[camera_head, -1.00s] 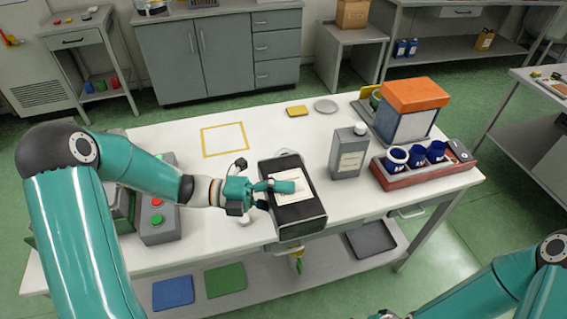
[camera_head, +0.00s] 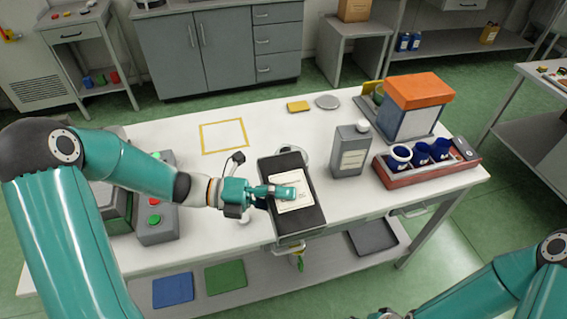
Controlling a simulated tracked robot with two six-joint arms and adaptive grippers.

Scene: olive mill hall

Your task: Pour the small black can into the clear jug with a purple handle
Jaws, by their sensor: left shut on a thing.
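The small black can (camera_head: 305,218) is a dark boxy container with a white label, near the middle of the table's front edge. My left gripper (camera_head: 280,191) is shut on it, with a finger lying across the label. The can looks tilted, its labelled face turned up towards me. I cannot make out the clear jug or a purple handle. A pale round edge (camera_head: 291,153) shows just behind the can, mostly hidden by it. My right arm comes in at the lower right, and only a dark bit of its gripper (camera_head: 383,315) shows at the bottom edge.
A grey bottle with a white cap (camera_head: 351,152) stands right of the can. Further right are a red tray (camera_head: 425,177) with blue cups and an orange-topped box (camera_head: 416,108). A grey button box (camera_head: 155,222) is at left. The yellow-outlined square (camera_head: 223,138) is empty.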

